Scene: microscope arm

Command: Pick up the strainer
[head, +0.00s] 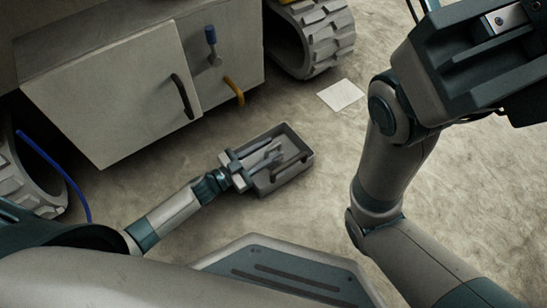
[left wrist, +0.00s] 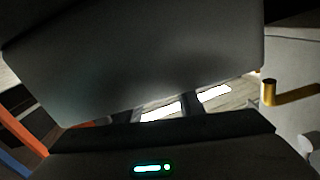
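A grey rectangular open-topped container (head: 307,157) lies on the floor in the middle of the head view. It is the only thing there that could be the strainer, but I see no mesh or holes. My left gripper (head: 272,157) is over it, coming from the left, with its fingers apart above or inside the container. I cannot tell whether they touch it. In the left wrist view a large dark grey surface (left wrist: 140,60) fills the top, very close, and hides most of the fingers. My right arm ends in a dark block at the upper right; its fingertips do not show.
A white sheet (head: 341,95) lies on the floor. Floor right of the container is clear.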

